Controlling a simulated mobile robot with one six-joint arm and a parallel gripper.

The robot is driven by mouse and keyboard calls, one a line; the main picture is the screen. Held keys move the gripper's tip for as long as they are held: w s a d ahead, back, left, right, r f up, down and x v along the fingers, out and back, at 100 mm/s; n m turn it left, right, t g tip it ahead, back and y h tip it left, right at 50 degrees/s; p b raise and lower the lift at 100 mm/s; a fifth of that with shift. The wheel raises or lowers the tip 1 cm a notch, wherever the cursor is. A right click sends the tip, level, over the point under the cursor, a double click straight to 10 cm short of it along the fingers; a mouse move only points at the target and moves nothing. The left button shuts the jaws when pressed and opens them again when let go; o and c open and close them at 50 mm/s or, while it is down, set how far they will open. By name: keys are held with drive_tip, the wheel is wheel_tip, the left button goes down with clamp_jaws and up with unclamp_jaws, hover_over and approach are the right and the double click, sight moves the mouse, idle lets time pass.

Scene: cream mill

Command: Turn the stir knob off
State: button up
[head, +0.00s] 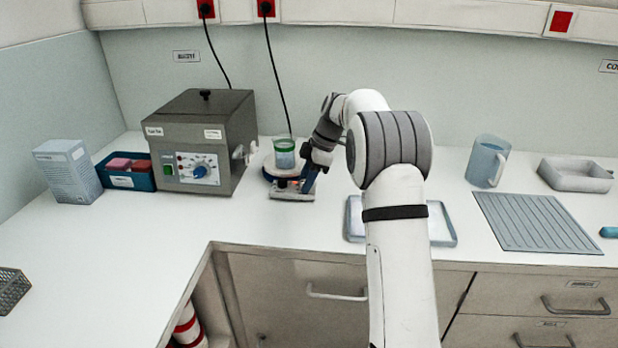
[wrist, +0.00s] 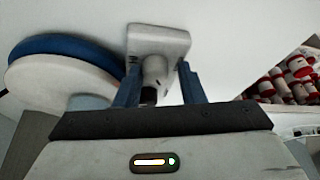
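The stirrer is a round white and blue unit with a pale control block (head: 292,196) at its front. A clear beaker with a green rim (head: 284,153) stands on it. In the wrist view, the control block (wrist: 160,38) carries a short grey knob (wrist: 155,72), with a dark part near its lower end. My gripper (head: 306,182) is at the front of the stirrer in the head view. Its two blue fingers (wrist: 158,88) stand apart on either side of the knob, with small gaps showing. The knob's pointer and setting cannot be read.
A grey box with a blue dial (head: 205,135) stands left of the stirrer. A shallow tray (head: 449,238) lies right of it, partly behind my arm. A jug (head: 487,161) and ribbed mat (head: 535,222) are further right. The left counter is mostly clear.

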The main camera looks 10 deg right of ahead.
drive_tip(key=shift+o, duration=0.9)
drive_tip(key=shift+w+r, duration=0.1)
drive_tip(key=shift+d+r, duration=0.1)
drive_tip(key=shift+r, duration=0.15)
drive_tip(key=v, duration=0.7)
drive_tip(key=shift+p, duration=0.3)
drive_tip(key=shift+d+r, duration=0.1)
